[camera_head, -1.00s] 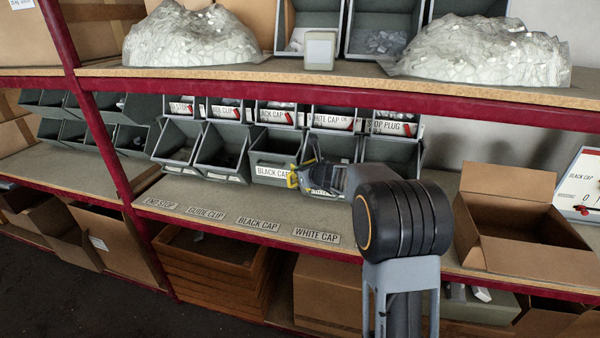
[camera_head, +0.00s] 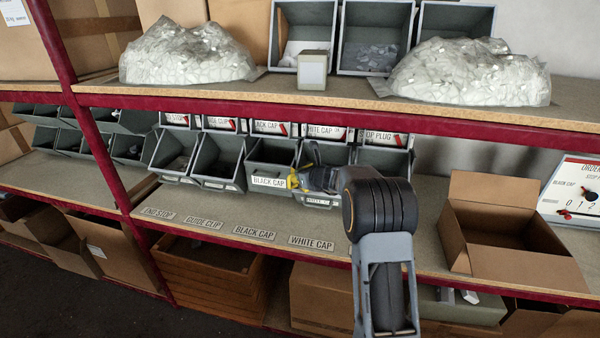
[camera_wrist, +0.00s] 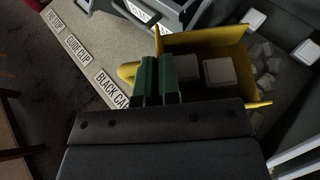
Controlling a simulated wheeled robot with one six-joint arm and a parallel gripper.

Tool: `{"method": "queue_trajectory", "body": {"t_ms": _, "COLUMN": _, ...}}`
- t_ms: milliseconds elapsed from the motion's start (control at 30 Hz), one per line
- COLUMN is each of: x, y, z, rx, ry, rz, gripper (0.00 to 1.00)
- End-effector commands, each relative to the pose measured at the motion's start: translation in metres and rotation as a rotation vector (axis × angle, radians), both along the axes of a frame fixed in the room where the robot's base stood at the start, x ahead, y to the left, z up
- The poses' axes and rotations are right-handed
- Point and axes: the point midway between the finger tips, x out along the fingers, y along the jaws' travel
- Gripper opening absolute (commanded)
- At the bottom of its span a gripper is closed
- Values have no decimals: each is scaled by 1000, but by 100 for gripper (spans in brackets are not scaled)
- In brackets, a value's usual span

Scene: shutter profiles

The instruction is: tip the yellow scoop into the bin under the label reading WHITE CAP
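The yellow scoop (camera_wrist: 202,40) is in my gripper (camera_wrist: 158,80), whose green fingers are shut on its handle side. Pale square caps (camera_wrist: 218,72) lie in or just beyond the scoop; the wrist view does not separate them clearly. In the head view my gripper (camera_head: 312,174) and a bit of yellow scoop (camera_head: 293,181) are at the fourth front bin (camera_head: 320,201), right of the bin labelled BLACK CAP (camera_head: 268,181). The WHITE CAP shelf label (camera_head: 312,243) lies below that fourth bin. My arm and gripper hide much of the bin's inside.
Other front bins (camera_head: 218,160) stand to the left. Shelf labels END STOP (camera_head: 158,214), GUIDE CLIP (camera_head: 203,223) and BLACK CAP (camera_head: 254,233) lie before them. An open cardboard box (camera_head: 520,255) stands right. The upper shelf edge (camera_head: 330,113) runs above my arm.

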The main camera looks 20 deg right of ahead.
Motion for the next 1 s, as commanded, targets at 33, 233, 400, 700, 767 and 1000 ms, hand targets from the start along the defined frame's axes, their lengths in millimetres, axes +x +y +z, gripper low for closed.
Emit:
{"method": "queue_trajectory", "body": {"t_ms": 33, "x": 1, "y": -1, "z": 5, "rx": 10, "ry": 5, "rz": -1, "gripper": 0}}
{"method": "queue_trajectory", "body": {"t_ms": 233, "x": 3, "y": -5, "z": 8, "rx": 50, "ry": 19, "rz": -2, "gripper": 0}}
{"method": "queue_trajectory", "body": {"t_ms": 400, "x": 5, "y": -8, "z": 11, "rx": 84, "ry": 30, "rz": -1, "gripper": 0}}
{"method": "queue_trajectory", "body": {"t_ms": 700, "x": 8, "y": -13, "z": 16, "rx": 144, "ry": 54, "rz": -1, "gripper": 0}}
{"method": "queue_trajectory", "body": {"t_ms": 767, "x": 9, "y": -14, "z": 17, "rx": 155, "ry": 58, "rz": -2, "gripper": 0}}
{"method": "queue_trajectory", "body": {"t_ms": 1000, "x": 12, "y": -19, "z": 21, "rx": 206, "ry": 77, "rz": -1, "gripper": 0}}
